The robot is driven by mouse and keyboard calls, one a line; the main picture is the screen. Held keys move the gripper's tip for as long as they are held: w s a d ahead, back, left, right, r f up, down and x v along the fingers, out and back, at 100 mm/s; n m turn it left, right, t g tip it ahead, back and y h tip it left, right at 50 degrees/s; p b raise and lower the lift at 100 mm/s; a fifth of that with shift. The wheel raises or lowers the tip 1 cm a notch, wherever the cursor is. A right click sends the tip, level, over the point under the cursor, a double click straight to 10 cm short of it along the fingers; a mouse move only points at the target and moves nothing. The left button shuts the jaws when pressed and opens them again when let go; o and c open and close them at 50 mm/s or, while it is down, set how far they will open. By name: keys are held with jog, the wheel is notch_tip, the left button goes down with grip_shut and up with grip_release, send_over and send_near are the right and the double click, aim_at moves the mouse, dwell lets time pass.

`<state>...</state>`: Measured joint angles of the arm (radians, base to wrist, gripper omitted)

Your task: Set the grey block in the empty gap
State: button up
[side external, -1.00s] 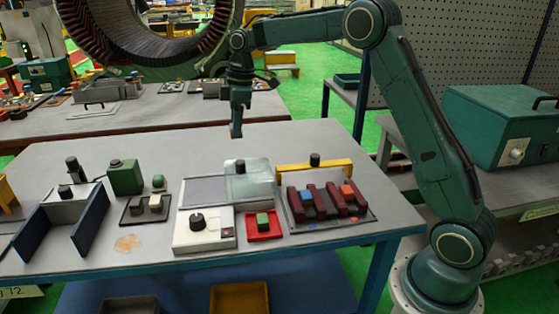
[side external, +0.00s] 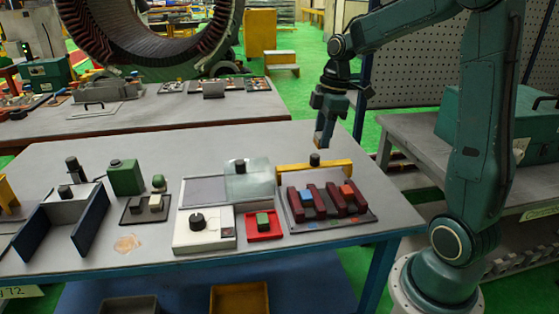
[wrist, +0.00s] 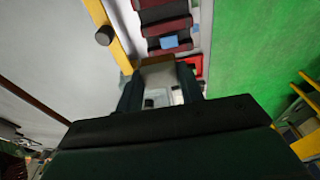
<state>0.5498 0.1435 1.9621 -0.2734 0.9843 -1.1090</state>
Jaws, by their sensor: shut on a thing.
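My gripper (side external: 320,138) hangs above the table's far right part, behind the rack in the side view. It is shut on the grey block (wrist: 158,74), whose far edge looks tan-brown in the wrist view; only a small part shows at the fingertips in the side view. The rack (side external: 368,217) has dark red teeth. A blue block (side external: 306,196) sits in its left gap and an orange block (side external: 347,190) in its right gap. The gap between them (side external: 327,205) looks empty. The blue block also shows in the wrist view (wrist: 169,42).
A yellow bar with a black knob (side external: 314,167) stands along the rack's back edge. Left of the rack are a red tray (side external: 278,236) with a green block, a white box with a dial (side external: 205,240) and a clear raised cover (side external: 250,183). A blue-walled holder (side external: 88,230) stands far left.

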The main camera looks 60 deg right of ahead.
notch_tip(320, 180, down, 9)
jog(key=s, duration=0.2)
jog(key=shift+s+f, duration=0.15)
jog(key=shift+s, duration=0.25)
jog(key=shift+f, duration=0.2)
jog(key=shift+f, duration=1.75)
jog(key=shift+f, duration=1.4)
dwell(1.3)
jog(key=o, duration=1.3)
